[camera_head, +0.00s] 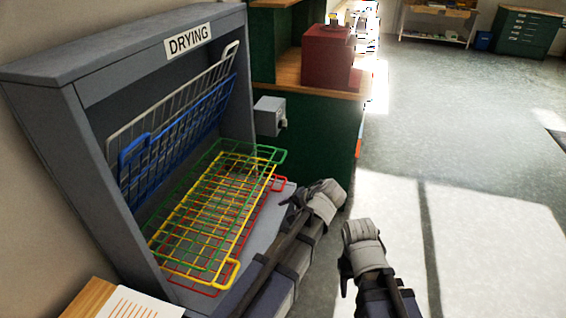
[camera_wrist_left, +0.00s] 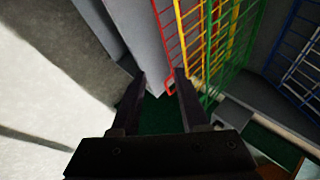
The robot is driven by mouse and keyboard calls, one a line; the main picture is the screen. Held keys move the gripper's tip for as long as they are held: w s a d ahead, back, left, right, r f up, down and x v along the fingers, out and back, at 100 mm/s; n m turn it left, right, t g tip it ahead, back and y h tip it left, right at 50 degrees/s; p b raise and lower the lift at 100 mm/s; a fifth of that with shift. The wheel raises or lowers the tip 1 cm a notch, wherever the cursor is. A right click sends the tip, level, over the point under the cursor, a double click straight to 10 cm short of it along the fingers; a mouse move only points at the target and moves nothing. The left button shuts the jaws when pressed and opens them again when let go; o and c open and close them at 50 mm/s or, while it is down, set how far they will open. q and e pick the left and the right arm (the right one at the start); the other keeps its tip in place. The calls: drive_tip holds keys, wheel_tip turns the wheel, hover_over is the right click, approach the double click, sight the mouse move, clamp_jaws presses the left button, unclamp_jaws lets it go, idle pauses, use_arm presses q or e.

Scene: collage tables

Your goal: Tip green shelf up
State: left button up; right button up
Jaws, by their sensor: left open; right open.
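The green wire shelf (camera_head: 281,156) lies lowered, roughly level, as the topmost of three lowered shelves in the grey drying rack. Its handle sticks out at the rack's right front. It also shows in the left wrist view (camera_wrist_left: 233,45), to the right of the yellow and red shelves. My left gripper (camera_wrist_left: 160,78) is open and empty, apart from the green shelf, with the red shelf's corner close to its fingertips. In the head view, my left gripper (camera_head: 303,194) is in front of the rack's right side. My right gripper (camera_head: 362,250) is further right over the floor, touching no shelf.
The yellow shelf (camera_head: 233,273) and red shelf (camera_head: 280,184) lie below the green one. The blue shelf (camera_head: 129,160) and white shelf (camera_head: 232,50) are tipped up. A grey box (camera_head: 268,115) sticks out beside the rack (camera_head: 100,45). Open floor (camera_head: 450,215) is at right.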

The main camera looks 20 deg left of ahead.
use_arm(q)
drive_tip(key=w+a+f+m+t+y+b, duration=0.1)
drive_tip(key=w+a+m+t+y+b, duration=0.1)
drive_tip(key=w+b, duration=0.5)
drive_tip(key=w+a+f+m+t+y+b, duration=0.1)
drive_tip(key=w+a+t+b, duration=0.3)
drive_tip(key=w, duration=1)
drive_tip(key=w+a+f+m+t+y+b, duration=0.2)
drive_tip(key=w+a+b, duration=0.4)
drive_tip(key=w+b, duration=0.4)
drive_tip(key=shift+w+m+t+y, duration=0.45)
drive_tip(key=shift+m+t+y, duration=0.3)
drive_tip(key=shift+m, duration=0.25)
drive_tip(key=shift+c, duration=0.3)
clamp_jaws()
